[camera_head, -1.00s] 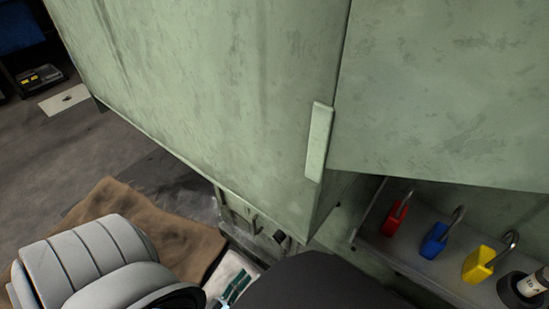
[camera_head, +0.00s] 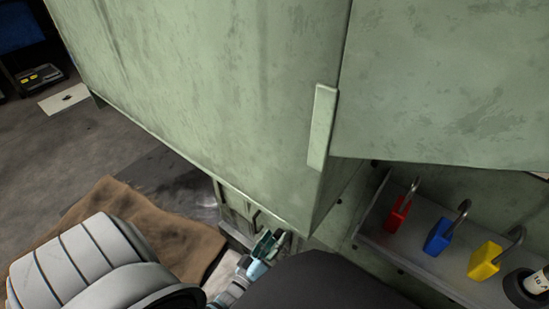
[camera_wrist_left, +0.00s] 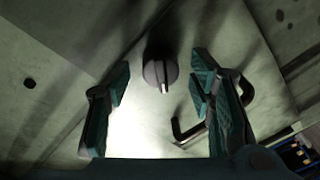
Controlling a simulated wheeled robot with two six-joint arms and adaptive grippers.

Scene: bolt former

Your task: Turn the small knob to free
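The small knob (camera_wrist_left: 160,72) is a dark round knob with a pale pointer line, on the light panel in the left wrist view. My left gripper (camera_wrist_left: 161,75) is open, its two teal fingers either side of the knob in that view. I see no contact between the fingers and the knob. In the head view the left gripper (camera_head: 268,245) is low in the picture, beside the lower part of the green machine (camera_head: 220,110). The knob cannot be made out there. My right gripper is not in view.
A bent dark handle (camera_wrist_left: 210,128) lies close to the right finger in the wrist view. A brown cloth (camera_head: 150,225) lies on the floor.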

